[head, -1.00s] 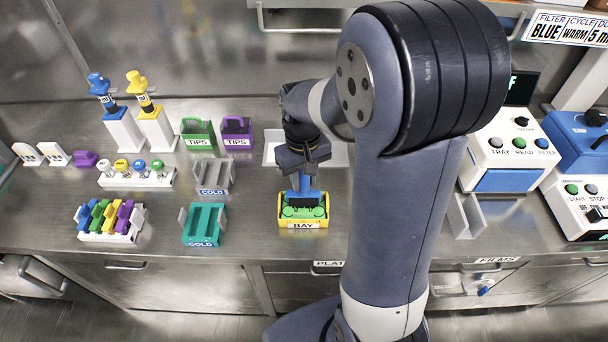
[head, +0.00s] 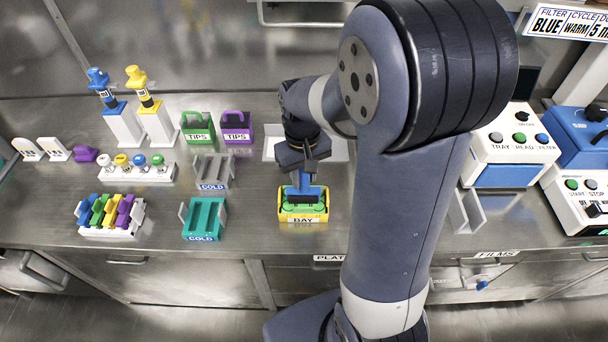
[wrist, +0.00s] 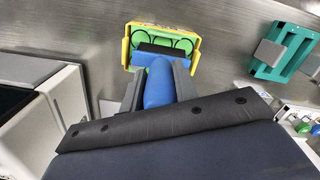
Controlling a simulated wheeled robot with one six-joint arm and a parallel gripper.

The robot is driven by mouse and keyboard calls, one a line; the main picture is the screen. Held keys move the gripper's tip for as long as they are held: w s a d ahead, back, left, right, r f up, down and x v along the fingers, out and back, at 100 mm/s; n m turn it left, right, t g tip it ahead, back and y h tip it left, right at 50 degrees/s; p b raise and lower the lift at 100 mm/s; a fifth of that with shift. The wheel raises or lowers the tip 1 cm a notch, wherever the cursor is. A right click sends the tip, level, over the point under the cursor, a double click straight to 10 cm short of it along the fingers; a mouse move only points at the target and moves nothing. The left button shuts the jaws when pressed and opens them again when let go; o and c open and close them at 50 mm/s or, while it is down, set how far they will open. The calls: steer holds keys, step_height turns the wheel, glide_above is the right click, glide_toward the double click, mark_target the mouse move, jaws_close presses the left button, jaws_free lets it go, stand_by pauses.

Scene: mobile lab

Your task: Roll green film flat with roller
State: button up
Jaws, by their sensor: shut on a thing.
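My gripper (wrist: 158,92) is shut on the blue handle of the roller (wrist: 158,82). In the head view the roller (head: 303,191) stands upright, its dark roller head down over the yellow bay (head: 303,219) labelled BAY. The green film (head: 318,209) lies inside the bay, with dark round outlines on it. In the wrist view the green film (wrist: 182,43) shows beyond the dark roller head. The roller head appears to be at the film, but I cannot tell whether it touches. Part of the film is hidden under the roller.
A teal COLD rack (head: 222,219) and a grey COLD rack (head: 229,172) stand left of the bay. Green (head: 197,134) and purple (head: 238,134) TIPS boxes stand behind them. A white device with buttons (head: 507,140) is at the right.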

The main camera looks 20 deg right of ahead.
steer(key=shift+w+d, duration=0.1)
steer(key=shift+w, duration=0.2)
steer(key=shift+w+d, duration=0.1)
steer(key=shift+w, duration=0.2)
steer(key=shift+w, duration=0.15)
stand_by(0.3)
steer(key=shift+w+d+f, duration=0.1)
steer(key=shift+w+d, duration=0.05)
steer(key=shift+w, duration=0.1)
steer(key=shift+p, duration=0.3)
step_height(320, 180, up, 7)
steer(key=p, duration=0.5)
steer(key=shift+p, duration=0.35)
stand_by(0.3)
